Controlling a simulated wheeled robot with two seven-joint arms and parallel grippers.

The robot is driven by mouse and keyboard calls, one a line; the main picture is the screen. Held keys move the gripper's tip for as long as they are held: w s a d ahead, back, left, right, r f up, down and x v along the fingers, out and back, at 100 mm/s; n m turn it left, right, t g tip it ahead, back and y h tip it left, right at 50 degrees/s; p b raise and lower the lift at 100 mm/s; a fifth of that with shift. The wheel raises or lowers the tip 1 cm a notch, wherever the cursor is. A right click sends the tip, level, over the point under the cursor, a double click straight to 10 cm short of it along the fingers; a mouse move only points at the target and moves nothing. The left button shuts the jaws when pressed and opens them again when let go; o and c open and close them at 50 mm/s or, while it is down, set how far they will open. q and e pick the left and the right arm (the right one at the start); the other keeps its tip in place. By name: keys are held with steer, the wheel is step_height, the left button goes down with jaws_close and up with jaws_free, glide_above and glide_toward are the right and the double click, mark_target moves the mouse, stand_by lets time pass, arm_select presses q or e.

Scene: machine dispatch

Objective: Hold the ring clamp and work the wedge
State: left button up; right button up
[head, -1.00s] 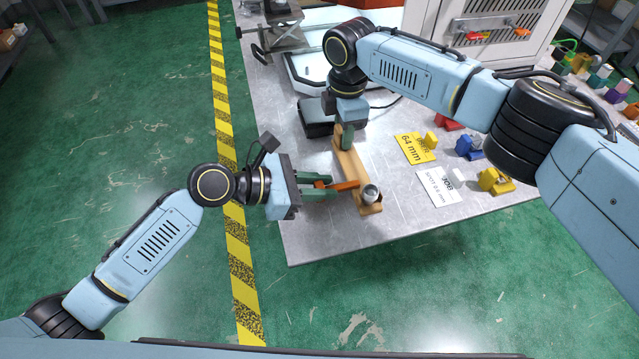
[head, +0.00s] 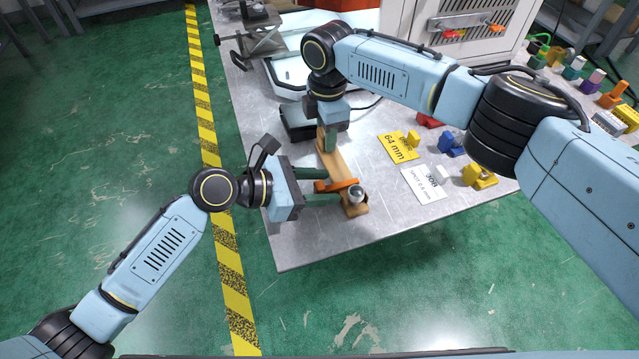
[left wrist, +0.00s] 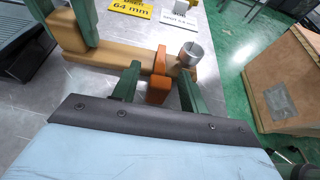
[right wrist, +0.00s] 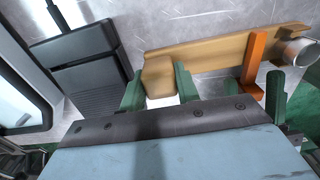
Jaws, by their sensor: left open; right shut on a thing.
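The ring clamp (head: 335,161) is a tan wooden bar; it also shows in the left wrist view (left wrist: 110,56) and the right wrist view (right wrist: 205,53). A silvery metal ring (head: 355,194) sits at its near end. An orange wedge (head: 345,185) lies across the bar beside the ring. My right gripper (right wrist: 158,86) is shut on the bar's far end block. My left gripper (left wrist: 160,84) is open, its fingers on either side of the wedge's end (left wrist: 157,91). Whether a finger touches the wedge I cannot tell.
A yellow 64 mm card (head: 398,146) and a white card (head: 424,181) lie right of the clamp, near small coloured blocks (head: 478,176). A dark device (head: 302,120) stands beyond. The metal table's (head: 310,250) near edge is close. A cardboard box (left wrist: 285,85) shows in the left wrist view.

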arm_select(q)
steer(key=v, duration=1.2)
steer(key=x, duration=1)
steer(key=shift+w+d+f, duration=0.1)
steer(key=shift+d, duration=0.1)
steer(key=shift+c, duration=0.4)
jaws_close()
